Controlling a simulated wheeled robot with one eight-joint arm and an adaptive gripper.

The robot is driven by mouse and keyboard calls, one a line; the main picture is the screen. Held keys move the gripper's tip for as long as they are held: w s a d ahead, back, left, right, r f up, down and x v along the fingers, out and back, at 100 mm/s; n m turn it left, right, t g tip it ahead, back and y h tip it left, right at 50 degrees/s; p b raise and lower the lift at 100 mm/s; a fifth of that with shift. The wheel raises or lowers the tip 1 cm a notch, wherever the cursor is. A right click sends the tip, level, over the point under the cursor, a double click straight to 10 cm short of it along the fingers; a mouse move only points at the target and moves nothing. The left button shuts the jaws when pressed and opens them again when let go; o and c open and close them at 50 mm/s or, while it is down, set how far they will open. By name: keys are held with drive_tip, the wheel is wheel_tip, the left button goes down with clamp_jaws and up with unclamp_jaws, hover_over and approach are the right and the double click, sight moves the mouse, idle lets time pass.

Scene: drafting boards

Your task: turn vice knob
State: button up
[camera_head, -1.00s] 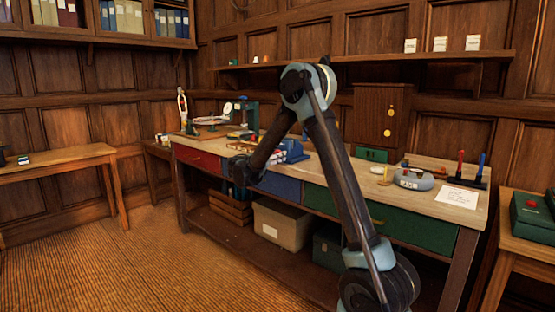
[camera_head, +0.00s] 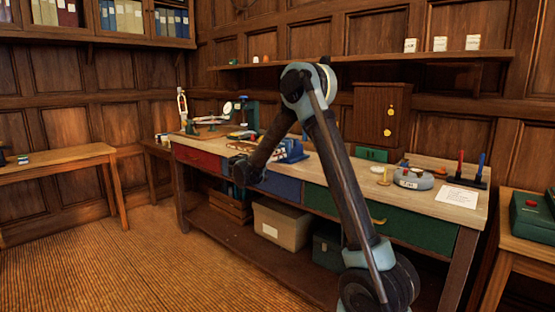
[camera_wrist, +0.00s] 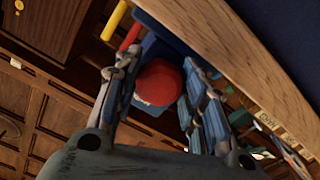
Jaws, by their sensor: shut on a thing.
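The vice shows as a blue body (camera_head: 292,150) on the workbench in the head view, partly hidden behind my arm. In the wrist view its red round knob (camera_wrist: 160,82) sits between the two fingers of my gripper (camera_wrist: 162,72). The fingers are closed in on the knob from both sides. Blue parts of the vice (camera_wrist: 168,45) show behind the knob. In the head view my gripper (camera_head: 242,172) is at the front edge of the bench, beside the vice; its fingers are too dark to make out there.
The wooden bench edge (camera_wrist: 262,70) runs close beside my fingers in the wrist view. Yellow (camera_wrist: 115,20) and red (camera_wrist: 130,37) handles lie near the left finger. The bench (camera_head: 460,180) also holds a brown cabinet (camera_head: 380,122). The floor in front (camera_head: 130,260) is clear.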

drive_tip(key=n, duration=1.4)
drive_tip(key=shift+r+n, duration=0.1)
drive_tip(key=shift+n, duration=0.2)
drive_tip(key=n, duration=1.3)
drive_tip(key=shift+n, duration=0.3)
drive_tip(key=n, duration=0.4)
drive_tip(key=shift+n, duration=0.3)
drive_tip(key=n, duration=0.9)
drive_tip(key=shift+a, duration=0.1)
drive_tip(key=shift+n, duration=2.3)
